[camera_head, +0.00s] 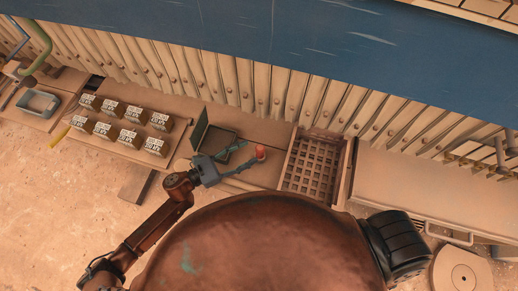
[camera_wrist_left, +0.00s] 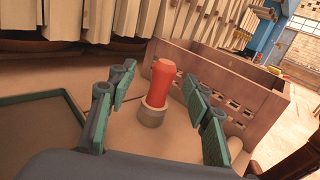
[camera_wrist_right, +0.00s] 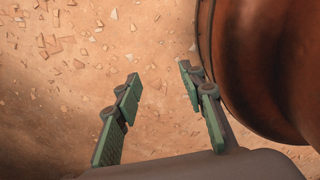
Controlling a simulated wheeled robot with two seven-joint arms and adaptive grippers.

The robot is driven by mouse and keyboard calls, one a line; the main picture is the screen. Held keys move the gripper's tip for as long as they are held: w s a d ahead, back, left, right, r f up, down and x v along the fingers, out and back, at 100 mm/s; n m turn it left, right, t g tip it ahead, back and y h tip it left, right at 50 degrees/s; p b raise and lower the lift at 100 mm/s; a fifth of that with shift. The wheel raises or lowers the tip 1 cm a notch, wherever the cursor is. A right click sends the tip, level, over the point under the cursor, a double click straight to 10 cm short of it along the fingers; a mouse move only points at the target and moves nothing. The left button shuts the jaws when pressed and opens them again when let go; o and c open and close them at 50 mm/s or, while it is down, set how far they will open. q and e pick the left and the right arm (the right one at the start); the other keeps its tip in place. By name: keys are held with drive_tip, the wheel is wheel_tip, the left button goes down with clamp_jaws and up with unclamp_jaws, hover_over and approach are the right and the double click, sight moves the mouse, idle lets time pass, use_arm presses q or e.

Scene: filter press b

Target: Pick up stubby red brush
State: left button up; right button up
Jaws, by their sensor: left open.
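The stubby red brush (camera_wrist_left: 162,84) stands upright on the bench, a red handle above a short grey-beige base. It also shows in the head view (camera_head: 260,152), small, near my left gripper's fingertips. My left gripper (camera_head: 248,158) is open. In the left wrist view its green-padded fingers (camera_wrist_left: 160,88) stand on both sides of the brush, with visible gaps to it. My right gripper (camera_wrist_right: 160,85) is open and empty over the dusty floor; it does not show clearly in the head view.
A slatted wooden crate (camera_head: 312,163) stands just right of the brush. A dark open tray (camera_head: 222,148) lies left of it. Several labelled boxes (camera_head: 130,137) stand farther left. A row of upright plates (camera_head: 250,85) runs behind the bench. The bench at right (camera_head: 430,188) is mostly bare.

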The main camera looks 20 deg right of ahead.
sight(260, 149)
use_arm(q)
drive_tip(key=d, duration=0.3)
drive_tip(key=shift+w+d, duration=0.2)
drive_tip(key=shift+d, duration=1.05)
drive_tip(key=c, duration=1.1)
clamp_jaws()
use_arm(e)
drive_tip(key=shift+s+r, duration=0.1)
drive_tip(key=shift+s, duration=0.45)
